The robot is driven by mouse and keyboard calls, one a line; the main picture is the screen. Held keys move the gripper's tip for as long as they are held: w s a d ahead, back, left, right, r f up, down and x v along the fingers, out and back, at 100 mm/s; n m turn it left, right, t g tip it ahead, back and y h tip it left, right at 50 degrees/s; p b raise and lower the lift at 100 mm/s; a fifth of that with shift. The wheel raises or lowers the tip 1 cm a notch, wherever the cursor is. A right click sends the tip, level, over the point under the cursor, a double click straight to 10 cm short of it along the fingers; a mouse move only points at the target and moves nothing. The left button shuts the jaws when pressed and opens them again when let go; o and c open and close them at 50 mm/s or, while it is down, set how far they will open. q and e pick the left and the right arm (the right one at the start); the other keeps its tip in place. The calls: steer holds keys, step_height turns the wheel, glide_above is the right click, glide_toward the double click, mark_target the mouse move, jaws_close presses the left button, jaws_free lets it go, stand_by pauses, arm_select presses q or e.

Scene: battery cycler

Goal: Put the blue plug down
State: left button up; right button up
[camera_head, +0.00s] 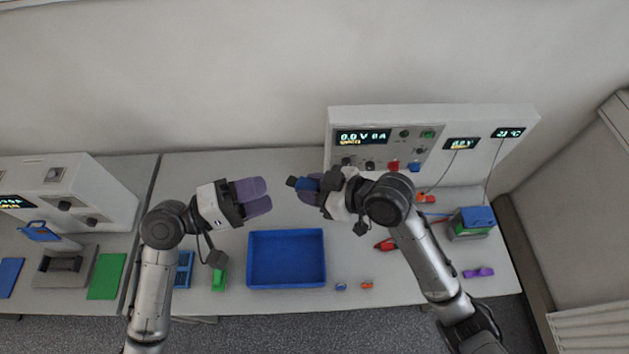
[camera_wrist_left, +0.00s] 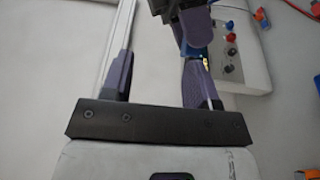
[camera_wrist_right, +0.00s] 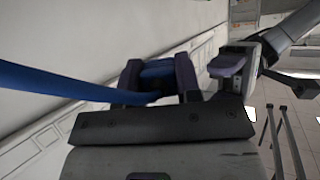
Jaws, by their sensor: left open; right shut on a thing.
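The blue plug (camera_head: 305,184) is held in my right gripper (camera_head: 308,190), above the back part of the table. The right wrist view shows the blue plug (camera_wrist_right: 157,72) between the two purple fingers, with a blue cable running off to the left. My left gripper (camera_head: 262,195) is open and empty, facing the right gripper with a gap between them. In the left wrist view, its fingers stand wide apart (camera_wrist_left: 157,78), and part of the right gripper shows just beyond them.
A blue tray (camera_head: 287,286) lies on the table below the grippers. A power supply (camera_head: 434,130) with red and blue terminals stands at the back right. A blue-topped block (camera_head: 476,217), a red item (camera_head: 385,244) and small blue and orange pieces lie right of the tray.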

steer(key=shift+w+a, duration=0.1)
steer(key=shift+a, duration=0.1)
arm_select(q)
steer(key=w+d+r+m, duration=0.1)
steer(key=w+r+m, duration=0.1)
steer(key=r, duration=0.5)
steer(key=w+d+r+m, duration=0.1)
steer(key=w+r+m, duration=0.1)
steer(key=r, duration=0.5)
steer(key=w+a+r+t+y, duration=0.2)
steer(key=w+t, duration=0.3)
steer(key=w, duration=0.3)
steer(key=w+a+r+t+y, duration=0.3)
steer(key=w+t, duration=0.1)
steer(key=w, duration=0.4)
steer(key=w+a+r+t+y, duration=0.2)
steer(key=w+t, duration=0.3)
steer(key=w, duration=0.2)
steer(key=m+g+h, duration=0.1)
steer(key=m+g, duration=2.2)
steer(key=g, duration=0.2)
glide_toward(295, 181)
steer(key=x, duration=0.7)
steer(key=shift+s+d+f, duration=0.2)
steer(key=shift+d, duration=0.1)
